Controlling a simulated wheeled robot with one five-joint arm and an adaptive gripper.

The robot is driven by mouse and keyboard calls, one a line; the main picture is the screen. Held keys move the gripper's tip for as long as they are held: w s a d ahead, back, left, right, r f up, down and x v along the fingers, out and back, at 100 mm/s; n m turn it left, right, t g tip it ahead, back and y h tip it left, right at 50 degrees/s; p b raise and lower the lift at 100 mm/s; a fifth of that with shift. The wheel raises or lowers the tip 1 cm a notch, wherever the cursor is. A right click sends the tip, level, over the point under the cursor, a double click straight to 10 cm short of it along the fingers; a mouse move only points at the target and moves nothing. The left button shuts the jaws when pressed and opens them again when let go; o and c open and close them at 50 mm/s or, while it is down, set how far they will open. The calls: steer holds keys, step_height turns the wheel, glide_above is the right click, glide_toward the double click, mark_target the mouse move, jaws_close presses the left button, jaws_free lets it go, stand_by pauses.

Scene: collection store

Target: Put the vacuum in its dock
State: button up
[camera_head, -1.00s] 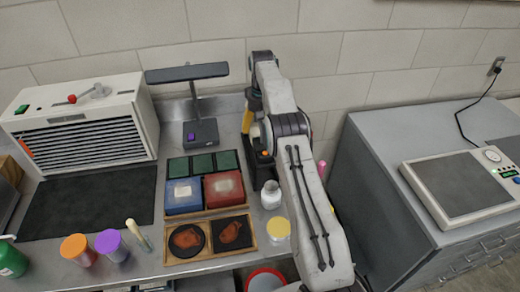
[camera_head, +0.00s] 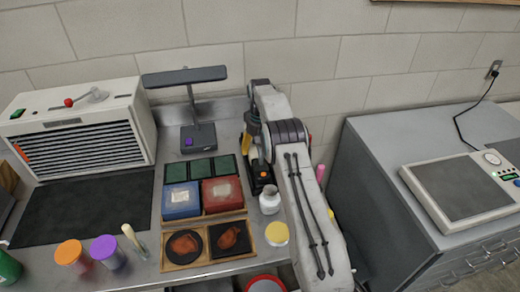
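My gripper (camera_head: 252,134) points down at the back of the steel bench, right of the black lamp stand, partly hidden by my own arm. Just below it is the vacuum (camera_head: 263,174), a dark body with an orange button. A yellow part and a pale part show between the vacuum and my gripper. The gripper seems to hold it, but the fingertips are too small and covered to show their grip. The dock cannot be told apart from the dark shape low under the vacuum. Whether the vacuum touches it cannot be seen.
A white bottle (camera_head: 270,198) stands close in front of the vacuum. The black lamp stand (camera_head: 198,137) is left of my gripper. A grey cabinet with a scale (camera_head: 457,188) stands at right.

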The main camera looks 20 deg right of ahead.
steer(key=o, duration=1.1)
steer(key=shift+f, duration=0.1)
steer(key=shift+o, duration=0.2)
